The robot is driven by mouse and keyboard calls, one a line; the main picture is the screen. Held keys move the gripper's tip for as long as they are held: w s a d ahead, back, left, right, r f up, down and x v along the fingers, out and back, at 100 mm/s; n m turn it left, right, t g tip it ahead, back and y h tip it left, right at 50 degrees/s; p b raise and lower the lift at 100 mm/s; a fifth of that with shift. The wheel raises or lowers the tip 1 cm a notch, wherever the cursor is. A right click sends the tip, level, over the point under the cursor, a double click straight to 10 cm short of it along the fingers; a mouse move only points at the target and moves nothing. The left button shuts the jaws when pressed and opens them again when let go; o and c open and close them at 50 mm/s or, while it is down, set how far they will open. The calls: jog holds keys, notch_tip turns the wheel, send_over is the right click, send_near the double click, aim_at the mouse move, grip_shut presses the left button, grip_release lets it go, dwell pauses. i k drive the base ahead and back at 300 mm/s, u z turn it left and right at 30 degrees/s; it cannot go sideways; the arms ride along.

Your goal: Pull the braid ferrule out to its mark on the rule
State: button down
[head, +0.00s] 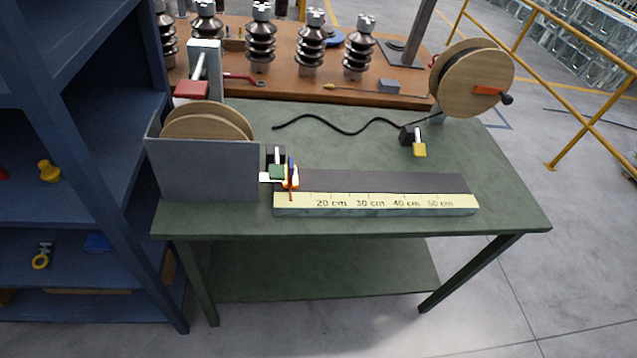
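The yellow rule (375,206) runs along the front of a dark flat strip (390,182) on the green bench. Its readable labels go from 20 cm at the left to 50 cm at the right. A small orange piece with a dark blue upright part (291,180), apparently the braid ferrule, sits at the rule's left end, left of the 20 cm label. A thin red upright line shows at its front. I cannot make out a separate target mark. My gripper is not in view.
A grey box (205,172) holding a wooden reel (208,122) stands left of the rule. A green-and-black clamp (277,168) is beside the orange piece. Blue shelves (150,262) stand left.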

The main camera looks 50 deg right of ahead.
aim_at(291, 182)
jog(key=k, duration=0.95)
jog(key=z, duration=0.95)
jog(key=i, duration=1.45)
jog(key=u, duration=0.35)
